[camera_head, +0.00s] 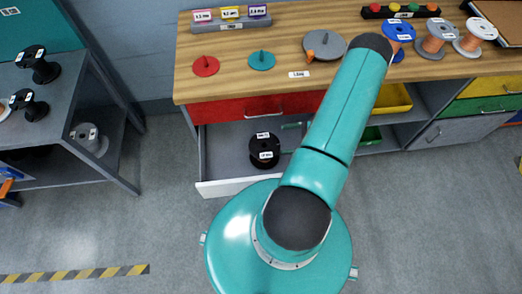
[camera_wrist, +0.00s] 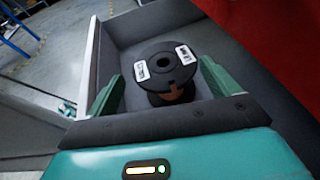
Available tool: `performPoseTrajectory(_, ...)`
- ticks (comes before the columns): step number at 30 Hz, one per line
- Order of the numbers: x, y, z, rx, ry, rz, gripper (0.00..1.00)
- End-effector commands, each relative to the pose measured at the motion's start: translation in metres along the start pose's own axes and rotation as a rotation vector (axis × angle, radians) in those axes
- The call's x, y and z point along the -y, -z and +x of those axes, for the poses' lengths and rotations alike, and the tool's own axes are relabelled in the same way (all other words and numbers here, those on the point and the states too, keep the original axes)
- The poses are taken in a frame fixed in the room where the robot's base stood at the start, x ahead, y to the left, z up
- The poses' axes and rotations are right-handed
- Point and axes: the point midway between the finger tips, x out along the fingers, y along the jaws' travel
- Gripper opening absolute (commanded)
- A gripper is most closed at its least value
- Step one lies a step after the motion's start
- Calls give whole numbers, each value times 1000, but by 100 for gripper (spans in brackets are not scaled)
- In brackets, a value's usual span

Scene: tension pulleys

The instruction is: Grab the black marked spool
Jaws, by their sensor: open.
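A black spool (camera_head: 264,150) with two white labels stands upright in an open grey drawer (camera_head: 222,189) under the wooden workbench. In the wrist view the same black spool (camera_wrist: 164,68) shows its round top, centre hole and two white labels. An orange-brown patch shows on its side below the top flange. My gripper (camera_wrist: 160,88) is open, with one green finger on each side of the spool in the picture. I cannot tell whether the fingers touch it.
A red drawer front (camera_head: 254,108) sits above the open drawer. The bench (camera_head: 330,73) bears discs and several labelled wire spools. More black spools (camera_head: 38,65) stand on a grey shelf unit (camera_head: 75,85) at left. The floor (camera_head: 440,200) at right is clear.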

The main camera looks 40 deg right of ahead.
Motion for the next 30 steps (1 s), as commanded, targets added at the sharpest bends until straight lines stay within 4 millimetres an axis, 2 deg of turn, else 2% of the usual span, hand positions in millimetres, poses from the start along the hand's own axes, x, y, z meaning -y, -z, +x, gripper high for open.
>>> performPoseTrajectory(12, -1, 70, 23, 1, -4, 0, 88)
performPoseTrajectory(15, 0, 69, 39, 1, -5, -3, 88)
performPoseTrajectory(23, 0, 68, 59, 1, -4, -1, 88)
performPoseTrajectory(30, 0, 67, 95, 1, -5, -2, 88)
